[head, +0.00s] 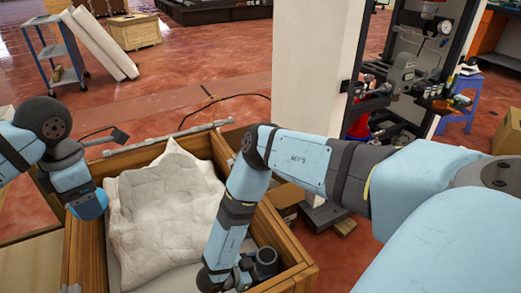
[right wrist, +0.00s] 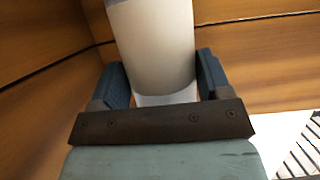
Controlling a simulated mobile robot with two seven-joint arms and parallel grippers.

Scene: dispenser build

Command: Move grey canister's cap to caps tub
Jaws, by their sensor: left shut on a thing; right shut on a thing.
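My right gripper (head: 240,277) is low in the front right of the wooden crate. In the right wrist view its two dark blue fingers (right wrist: 163,82) are shut on the sides of a pale grey cylinder (right wrist: 155,45), seemingly the canister. A lighter band shows at the cylinder's near end; I cannot tell whether this is the cap. My left gripper (head: 88,208) is at the crate's left wall; its fingers do not show clearly. What it holds cannot be made out; a blue rounded shape shows there. I cannot identify the caps tub in either view.
The wooden crate (head: 297,267) has a white quilted cover (head: 165,195) inside, bunched at the back. Its walls (right wrist: 45,80) rise close around my right gripper. A white pillar (head: 312,90) and a machine rack (head: 400,80) stand behind. A blue trolley (head: 55,50) is far left.

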